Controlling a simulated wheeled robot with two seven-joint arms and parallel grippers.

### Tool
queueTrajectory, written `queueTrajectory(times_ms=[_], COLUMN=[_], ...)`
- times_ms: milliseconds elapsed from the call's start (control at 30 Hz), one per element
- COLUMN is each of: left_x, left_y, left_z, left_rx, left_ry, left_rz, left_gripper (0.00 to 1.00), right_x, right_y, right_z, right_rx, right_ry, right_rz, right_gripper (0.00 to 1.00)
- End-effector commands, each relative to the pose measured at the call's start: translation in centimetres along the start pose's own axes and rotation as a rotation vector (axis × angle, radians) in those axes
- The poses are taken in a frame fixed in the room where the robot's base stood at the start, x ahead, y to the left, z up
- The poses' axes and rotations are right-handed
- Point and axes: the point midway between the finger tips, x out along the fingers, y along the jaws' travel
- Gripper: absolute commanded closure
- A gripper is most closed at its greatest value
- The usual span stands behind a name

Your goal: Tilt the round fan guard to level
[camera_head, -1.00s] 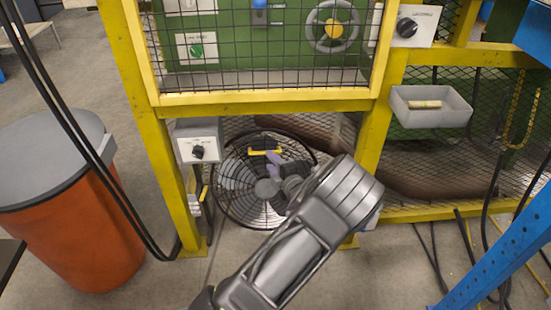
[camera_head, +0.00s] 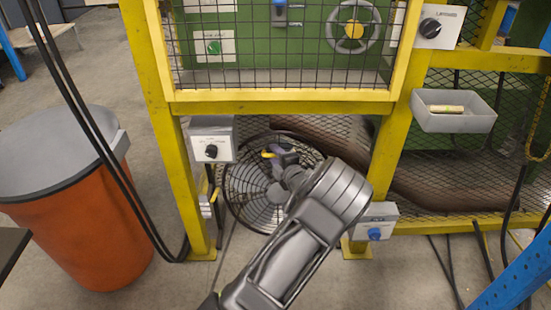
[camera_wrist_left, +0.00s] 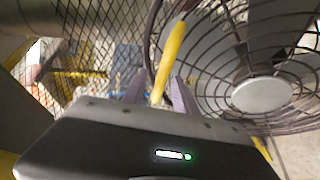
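The round fan guard (camera_head: 240,200) is a dark wire cage behind the yellow frame, low in the middle of the head view; it looks tilted. It fills the right of the left wrist view (camera_wrist_left: 262,95), with a pale hub. A yellow grip (camera_head: 267,154) is at its upper rim, partly covered by my gripper. My left gripper (camera_head: 276,152) is at this grip. In the left wrist view, the grip (camera_wrist_left: 172,58) stands between the two purple fingers (camera_wrist_left: 157,90), which look apart, with a gap on the left side. Contact is unclear. My right gripper is not in view.
Yellow frame posts (camera_head: 178,170) and a grey switch box (camera_head: 211,140) stand left of the fan. Another box with a blue knob (camera_head: 375,222) is at lower right. A grey tray (camera_head: 455,122) hangs at right. An orange bin (camera_head: 85,225) stands at left.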

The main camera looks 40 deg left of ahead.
Motion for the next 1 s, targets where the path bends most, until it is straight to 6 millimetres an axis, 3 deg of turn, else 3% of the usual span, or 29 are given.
queueTrajectory(times_ms=[167, 600, 1000], left_x=[-0.01, -0.03, -0.04], left_y=[0.06, 0.04, 0.01], left_z=[-0.01, -0.02, -0.02], left_rx=[0.0, 0.0, 0.0], left_ry=[0.0, 0.0, 0.0], left_rz=[0.0, 0.0, 0.0], left_gripper=[0.66, 1.0, 1.0], right_x=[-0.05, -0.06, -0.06], right_y=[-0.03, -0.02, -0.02], right_z=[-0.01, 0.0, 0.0], right_rx=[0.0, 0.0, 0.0], right_ry=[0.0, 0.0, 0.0], right_rz=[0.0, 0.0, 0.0], right_gripper=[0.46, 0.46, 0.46])
